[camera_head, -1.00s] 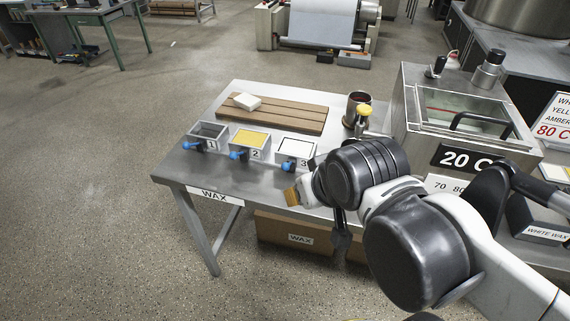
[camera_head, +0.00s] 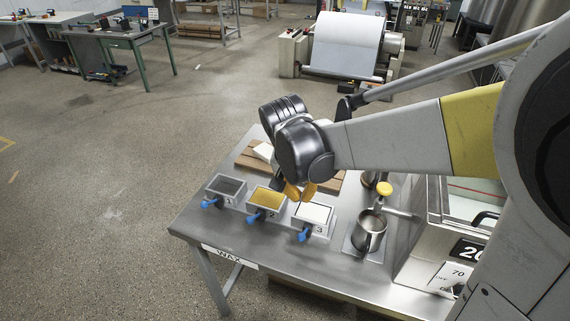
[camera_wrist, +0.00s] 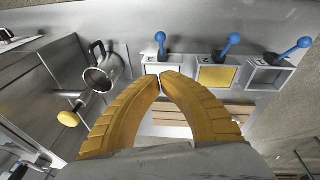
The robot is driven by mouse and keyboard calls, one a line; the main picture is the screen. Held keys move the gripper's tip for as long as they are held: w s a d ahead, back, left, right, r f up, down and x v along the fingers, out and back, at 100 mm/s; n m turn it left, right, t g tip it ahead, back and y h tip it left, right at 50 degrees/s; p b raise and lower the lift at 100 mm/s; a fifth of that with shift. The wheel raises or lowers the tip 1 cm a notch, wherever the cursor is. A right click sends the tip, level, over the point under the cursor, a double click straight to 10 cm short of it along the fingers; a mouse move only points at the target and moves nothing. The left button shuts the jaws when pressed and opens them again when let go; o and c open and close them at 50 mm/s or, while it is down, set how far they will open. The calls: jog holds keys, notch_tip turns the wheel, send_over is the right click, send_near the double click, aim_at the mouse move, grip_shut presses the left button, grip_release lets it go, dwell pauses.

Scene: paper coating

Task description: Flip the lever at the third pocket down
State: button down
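Three small pockets stand in a row on the steel table, each with a blue lever on its front. The third pocket (camera_head: 313,213), marked 3 and white inside, has its lever (camera_head: 304,235) sticking out at the front. In the wrist view this lever (camera_wrist: 160,40) stands just beyond my fingertips. Pocket 2 (camera_head: 266,200) is yellow inside and pocket 1 (camera_head: 227,187) dark inside. My gripper (camera_head: 300,192), with yellow fingers, hangs above the back of pockets 2 and 3. In the wrist view its tips (camera_wrist: 161,77) meet with nothing seen between them, apart from the lever.
A metal pitcher (camera_head: 370,232) stands right of pocket 3, near a yellow knob (camera_head: 384,188). A slatted wooden board (camera_head: 250,163) with a white block (camera_head: 263,151) lies behind the pockets. A boxy tank (camera_head: 437,220) is at the right. The table's front left is clear.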

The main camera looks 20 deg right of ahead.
jog(key=shift+w+f+m+g, duration=0.3)
jog(key=shift+w, duration=0.5)
jog(key=shift+s, duration=0.1)
jog(key=b, duration=0.3)
send_over(304, 232)
jog(key=w, duration=0.2)
jog(key=s+a+x, duration=0.1)
jog(key=a+x, duration=0.1)
jog(key=x, duration=0.8)
jog(key=shift+s+d+f+b, duration=0.1)
jog(key=shift+s+f+b, duration=0.15)
jog(key=shift+f, duration=0.3)
jog(key=shift+s+d+f+b, duration=0.1)
jog(key=shift+s+f+b, duration=0.15)
jog(key=shift+f, duration=0.3)
jog(key=shift+s+a+f, duration=0.15)
jog(key=shift+s+f, duration=0.25)
jog(key=shift+f, duration=0.05)
